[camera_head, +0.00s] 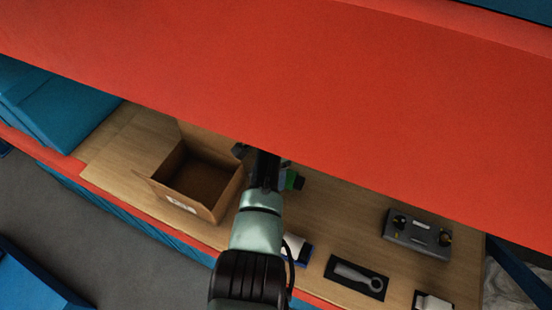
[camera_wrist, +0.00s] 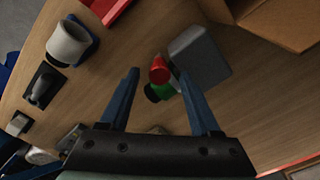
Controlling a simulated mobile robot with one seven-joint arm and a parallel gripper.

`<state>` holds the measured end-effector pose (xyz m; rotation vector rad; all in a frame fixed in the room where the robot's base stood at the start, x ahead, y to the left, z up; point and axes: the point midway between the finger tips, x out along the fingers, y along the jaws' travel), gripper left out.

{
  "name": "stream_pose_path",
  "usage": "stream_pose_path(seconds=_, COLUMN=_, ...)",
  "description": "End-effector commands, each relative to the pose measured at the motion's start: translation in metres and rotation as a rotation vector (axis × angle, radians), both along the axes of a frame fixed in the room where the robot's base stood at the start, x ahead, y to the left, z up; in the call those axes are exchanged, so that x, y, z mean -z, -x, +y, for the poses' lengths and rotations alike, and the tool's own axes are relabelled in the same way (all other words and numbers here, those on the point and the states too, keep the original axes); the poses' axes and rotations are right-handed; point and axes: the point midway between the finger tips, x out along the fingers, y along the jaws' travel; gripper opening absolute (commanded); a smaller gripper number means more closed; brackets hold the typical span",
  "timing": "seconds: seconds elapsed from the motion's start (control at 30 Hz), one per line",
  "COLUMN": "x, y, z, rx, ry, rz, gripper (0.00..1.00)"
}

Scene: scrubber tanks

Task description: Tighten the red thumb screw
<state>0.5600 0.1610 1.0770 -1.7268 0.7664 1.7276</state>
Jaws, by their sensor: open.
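The red thumb screw (camera_wrist: 158,71) shows in the wrist view as a small red cylinder. It stands close to a green round part (camera_wrist: 161,92) and a grey block (camera_wrist: 200,56). My gripper (camera_wrist: 158,74) is open, with one blue finger on each side of the red screw. Gaps show between the screw and both fingers, and I cannot tell how far the fingertips are from it in depth. In the head view the green part (camera_head: 293,180) shows just right of my arm. The red screw is hidden there, and my fingers are not clear.
A wide red shelf (camera_head: 290,90) hangs over the wooden bench. An open cardboard box (camera_head: 218,212) stands left of my arm. At the right are a grey device with knobs (camera_head: 415,239) and a grey tool (camera_head: 357,276) on a black pad. A white cup (camera_wrist: 68,42) stands farther off.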

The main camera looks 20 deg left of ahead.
Motion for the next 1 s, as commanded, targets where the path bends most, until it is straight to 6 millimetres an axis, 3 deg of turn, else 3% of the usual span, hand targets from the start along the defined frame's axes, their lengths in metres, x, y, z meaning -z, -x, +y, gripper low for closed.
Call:
stream_pose_path(seconds=0.17, x=-0.026, y=-0.001, z=0.001, rx=0.000, ry=-0.002, rz=-0.006, gripper=0.64)
stream_pose_path(seconds=0.53, x=-0.112, y=0.000, z=0.001, rx=0.000, ry=-0.001, rz=-0.003, gripper=0.64)
stream_pose_path(seconds=0.7, x=-0.124, y=0.000, z=0.000, rx=0.000, ry=-0.001, rz=-0.002, gripper=0.64)
stream_pose_path(seconds=1.0, x=-0.125, y=0.000, z=0.000, rx=0.000, ry=-0.001, rz=-0.002, gripper=0.64)
